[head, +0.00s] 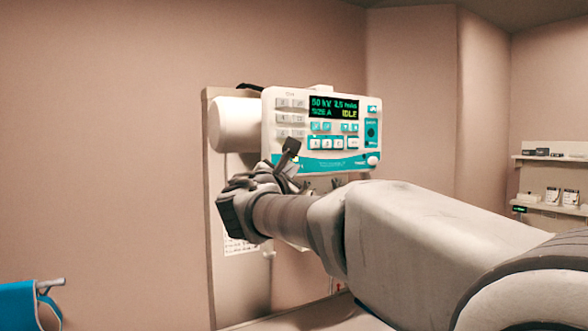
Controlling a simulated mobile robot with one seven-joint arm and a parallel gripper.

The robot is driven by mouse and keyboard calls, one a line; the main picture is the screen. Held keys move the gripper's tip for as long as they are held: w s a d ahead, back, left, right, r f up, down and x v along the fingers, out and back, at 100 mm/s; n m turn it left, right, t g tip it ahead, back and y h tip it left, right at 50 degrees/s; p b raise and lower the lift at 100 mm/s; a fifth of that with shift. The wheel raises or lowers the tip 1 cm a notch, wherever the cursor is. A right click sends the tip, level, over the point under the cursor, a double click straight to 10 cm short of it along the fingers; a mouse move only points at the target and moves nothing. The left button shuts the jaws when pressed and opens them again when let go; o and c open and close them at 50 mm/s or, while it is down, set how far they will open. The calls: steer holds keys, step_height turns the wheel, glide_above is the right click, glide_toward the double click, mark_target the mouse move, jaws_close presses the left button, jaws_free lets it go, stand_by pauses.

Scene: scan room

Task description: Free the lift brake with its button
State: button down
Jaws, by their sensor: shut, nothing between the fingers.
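A white and teal control panel (366,105) is mounted on a wall column in the head view. Its lit display (333,106) shows green figures and the word IDLE in yellow. Grey buttons (290,118) sit at its left, teal and white buttons (333,134) under the display, and a round white knob (373,161) at the lower right. I cannot tell which button is the lift brake's. My gripper (291,146) is shut and empty, in front of the panel's lower left part, and hides some of it. Whether it touches the panel cannot be told.
A white cylinder (232,124) sticks out left of the panel on the pale column board (217,215). A shelf (550,208) with small boxes is at the far right. A blue item (22,306) hangs at the lower left. The left wall side is free.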

steer(key=shift+s+d+b, duration=0.65)
steer(key=shift+s+d, duration=0.05)
steer(key=shift+s, duration=0.35)
steer(key=shift+s+d+b, duration=0.65)
steer(key=shift+s+d, duration=0.05)
steer(key=shift+s, duration=0.35)
steer(key=s+d+f+m+g+h, duration=0.1)
steer(key=s+d+f+m+g, duration=0.3)
steer(key=s+d+f+m, duration=0.4)
steer(key=s+d+f+m+g+h, duration=0.1)
steer(key=s+d+f+m+g, duration=0.45)
steer(key=d+f, duration=0.4)
steer(key=s+a+f+m+g+y, duration=0.1)
steer(key=s+f+m+g+y, duration=0.3)
steer(key=s+f+m, duration=0.9)
steer(key=s+f+y, duration=0.1)
steer(key=s+f, duration=0.2)
steer(key=s, duration=0.1)
steer(key=shift+s+y, duration=0.25)
steer(key=shift+y, duration=0.15)
